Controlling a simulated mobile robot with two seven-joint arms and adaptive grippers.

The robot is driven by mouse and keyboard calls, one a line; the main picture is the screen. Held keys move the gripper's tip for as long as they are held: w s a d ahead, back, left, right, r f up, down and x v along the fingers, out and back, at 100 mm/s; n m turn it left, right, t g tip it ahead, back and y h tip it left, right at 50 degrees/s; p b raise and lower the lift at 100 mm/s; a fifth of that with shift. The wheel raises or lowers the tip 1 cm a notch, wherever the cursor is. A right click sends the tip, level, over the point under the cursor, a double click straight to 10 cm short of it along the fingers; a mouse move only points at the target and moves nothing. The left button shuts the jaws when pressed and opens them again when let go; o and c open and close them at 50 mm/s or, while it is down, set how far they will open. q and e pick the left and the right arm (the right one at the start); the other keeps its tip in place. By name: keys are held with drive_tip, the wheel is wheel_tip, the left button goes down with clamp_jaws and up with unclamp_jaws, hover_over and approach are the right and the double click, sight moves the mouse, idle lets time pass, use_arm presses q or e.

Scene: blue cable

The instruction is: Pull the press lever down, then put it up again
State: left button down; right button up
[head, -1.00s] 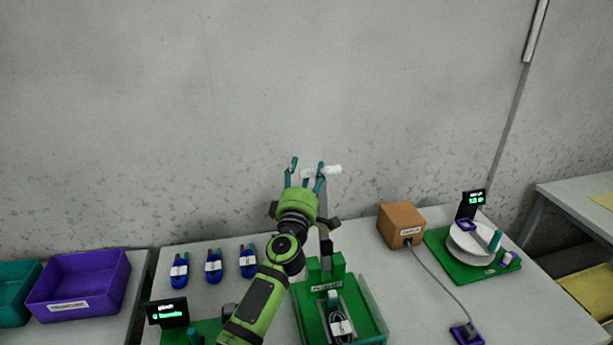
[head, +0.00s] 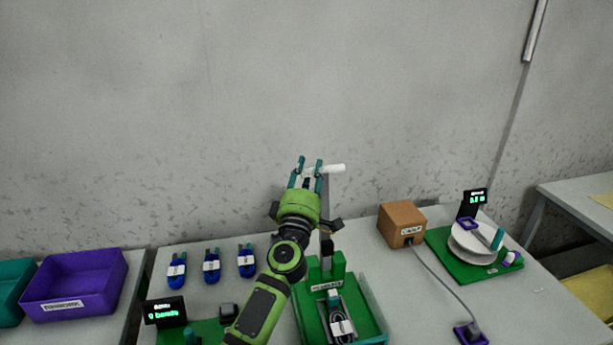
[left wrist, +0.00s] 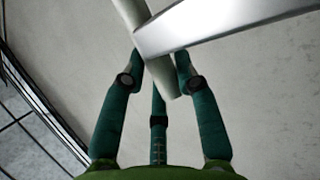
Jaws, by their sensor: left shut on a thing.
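The green press (head: 365,300) stands on the table at the lower middle of the head view. Its lever is up, with a grey bar (head: 325,195) and a white handle (head: 335,168) at the top. My left gripper (head: 309,165) is at the handle, its teal fingers closed around it. In the left wrist view the white handle (left wrist: 166,84) runs between the fingers of the left gripper (left wrist: 160,62), and the metal bar (left wrist: 225,22) crosses just beyond. A dark cable bundle with a white label (head: 341,327) lies in the press bed. My right gripper is not in view.
Several blue cable bundles (head: 211,268) lie left of my arm. A purple bin (head: 75,285) is at the far left. A brown box (head: 401,224) with a cord and a green spool stand (head: 460,262) are on the right. A wall is behind.

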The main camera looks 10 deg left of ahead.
use_arm(q)
drive_tip(key=s+d+m+t+h+b, duration=0.2)
drive_tip(key=s+d+b, duration=0.3)
drive_tip(key=s+b, duration=0.4)
drive_tip(key=shift+s+f+m+t+h, duration=0.45)
drive_tip(key=shift+s+m+t, duration=0.4)
drive_tip(key=shift+s, duration=0.65)
drive_tip(key=c, duration=0.9)
unclamp_jaws()
drive_tip(key=v, duration=1.2)
